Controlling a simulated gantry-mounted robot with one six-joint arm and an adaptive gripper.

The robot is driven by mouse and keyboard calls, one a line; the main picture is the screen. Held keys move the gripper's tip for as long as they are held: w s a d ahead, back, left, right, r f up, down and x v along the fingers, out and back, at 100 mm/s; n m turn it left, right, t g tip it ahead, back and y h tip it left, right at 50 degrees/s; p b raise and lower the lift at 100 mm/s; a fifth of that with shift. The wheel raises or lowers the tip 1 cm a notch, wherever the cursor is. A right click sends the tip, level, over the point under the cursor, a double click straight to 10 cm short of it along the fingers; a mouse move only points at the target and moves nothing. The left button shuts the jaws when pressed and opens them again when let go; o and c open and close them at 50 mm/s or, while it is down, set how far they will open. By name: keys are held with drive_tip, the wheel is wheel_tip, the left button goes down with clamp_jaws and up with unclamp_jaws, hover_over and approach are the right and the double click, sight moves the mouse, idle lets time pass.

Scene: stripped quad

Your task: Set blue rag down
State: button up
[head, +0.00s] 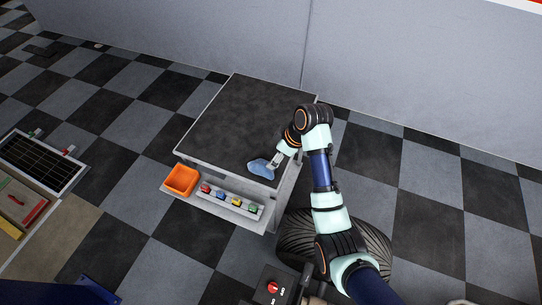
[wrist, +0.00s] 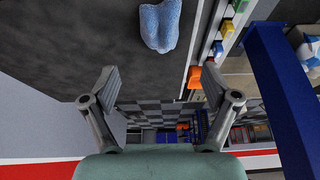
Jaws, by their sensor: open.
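The blue rag (head: 261,167) lies crumpled on the dark top of the cart (head: 237,115), near its front right corner. In the wrist view the rag (wrist: 160,25) shows at the top middle, on the dark surface. My gripper (head: 274,162) is at the right side of the rag in the head view. In the wrist view the gripper (wrist: 160,80) has its two fingers spread apart with nothing between them. The rag lies beyond the fingertips there, with a visible gap.
An orange bin (head: 181,180) and a rail of small coloured items (head: 230,201) hang on the cart's front. A tyre (head: 335,250) lies on the floor right of the cart. The cart top left of the rag is clear. A grey wall (head: 200,40) stands behind.

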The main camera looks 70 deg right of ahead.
drive_tip(key=shift+s+r, duration=0.2)
drive_tip(key=shift+r, duration=0.25)
drive_tip(key=w+a+r+t, duration=0.25)
drive_tip(key=w+a, duration=0.25)
drive_tip(key=a, duration=0.5)
drive_tip(key=w+a+r+n+t+h, duration=0.1)
drive_tip(key=w+a+r, duration=0.3)
drive_tip(key=a, duration=0.6)
drive_tip(key=w+a+r+t, duration=0.1)
drive_tip(key=w+a+r, duration=0.1)
drive_tip(key=w+a, duration=0.6)
drive_tip(key=s+a+r+t, duration=0.2)
drive_tip(key=s+a+r, duration=0.1)
drive_tip(key=a, duration=0.4)
drive_tip(key=s+a+r+t+y, duration=0.1)
drive_tip(key=s+a+r, duration=0.2)
drive_tip(key=a, duration=0.5)
drive_tip(key=shift+r+t, duration=0.35)
drive_tip(key=shift+r, duration=0.55)
drive_tip(key=shift+a, duration=0.1)
wheel_tip(320, 180, up, 32)
drive_tip(key=p, duration=3.2)
drive_tip(key=shift+r+p, duration=0.2)
drive_tip(key=shift+p, duration=0.1)
